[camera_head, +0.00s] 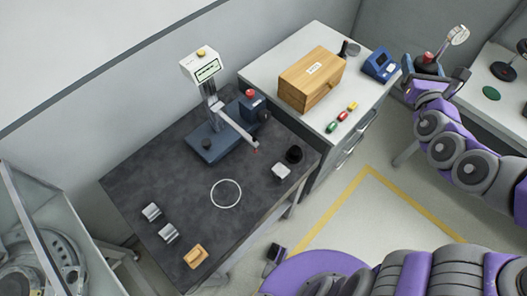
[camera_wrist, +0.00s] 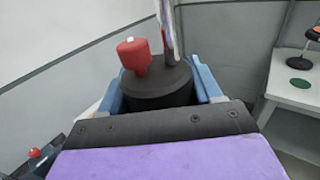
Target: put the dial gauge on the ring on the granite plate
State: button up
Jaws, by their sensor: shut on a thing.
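The dial gauge (camera_head: 459,35) has a round pale face on a post rising from a dark base with a red knob. My gripper (camera_head: 426,73) is shut on that base and holds it up at the far right, well away from the plate. In the wrist view, blue fingers flank the black round base (camera_wrist: 160,88) and its red knob (camera_wrist: 134,54); the dial face is out of that view. The dark granite plate (camera_head: 180,190) is at centre left. The thin white ring (camera_head: 226,181) is on its front middle, with nothing inside it.
A height gauge on a blue base (camera_head: 205,145) stands behind the ring, its arm reaching right. Small metal blocks (camera_head: 168,233), a wooden block (camera_head: 195,256) and a white block (camera_head: 281,171) lie around the ring. A cabinet (camera_head: 270,70) with a wooden box (camera_head: 312,78) stands between plate and gripper.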

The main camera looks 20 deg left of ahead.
aim_at(234, 193)
jog(key=k+j, duration=0.3)
jog(key=k, duration=0.2)
jog(key=k+j, duration=0.3)
jog(key=k, duration=0.2)
jog(key=k+j, duration=0.3)
jog(key=k, duration=0.15)
